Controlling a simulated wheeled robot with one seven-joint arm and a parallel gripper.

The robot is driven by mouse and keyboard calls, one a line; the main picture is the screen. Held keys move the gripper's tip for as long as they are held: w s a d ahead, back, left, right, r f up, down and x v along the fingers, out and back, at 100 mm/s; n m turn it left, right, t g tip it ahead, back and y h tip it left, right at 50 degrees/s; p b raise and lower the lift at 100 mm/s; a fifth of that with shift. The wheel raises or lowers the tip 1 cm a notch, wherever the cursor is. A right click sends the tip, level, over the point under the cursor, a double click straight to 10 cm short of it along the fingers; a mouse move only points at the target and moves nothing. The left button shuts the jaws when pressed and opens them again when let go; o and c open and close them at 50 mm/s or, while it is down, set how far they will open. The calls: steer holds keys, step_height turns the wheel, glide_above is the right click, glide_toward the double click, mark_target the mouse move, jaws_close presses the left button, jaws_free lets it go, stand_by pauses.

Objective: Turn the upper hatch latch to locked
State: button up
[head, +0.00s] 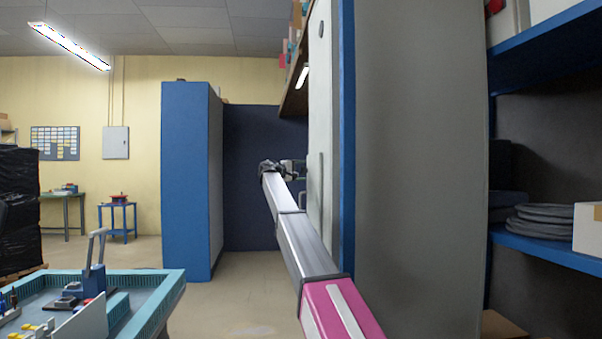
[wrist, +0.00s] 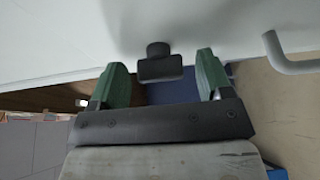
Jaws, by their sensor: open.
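The hatch latch, a small dark knob with a flat bar (wrist: 160,66), sticks out from a pale panel (wrist: 60,30) in the wrist view. My gripper (wrist: 160,64) has green fingers, spread open, one on each side of the latch with visible gaps. The fingers are not closed on it; whether it lies fully between the fingertips in depth I cannot tell. In the head view my gripper (head: 292,168) is at the far end of my outstretched arm, close to the pale panel (head: 320,120), seen almost edge-on. The latch cannot be made out there.
A grey bent handle (wrist: 289,58) stands off the panel right of my gripper in the wrist view. In the head view a blue cabinet (head: 186,180) stands beyond, a teal-edged workbench (head: 150,290) is at lower left, and blue shelving (head: 550,250) is at right. Open floor lies between.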

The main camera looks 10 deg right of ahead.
steer(key=shift+d, duration=0.15)
steer(key=shift+c, duration=0.3)
steer(key=c, duration=0.9)
steer(key=shift+o, duration=0.2)
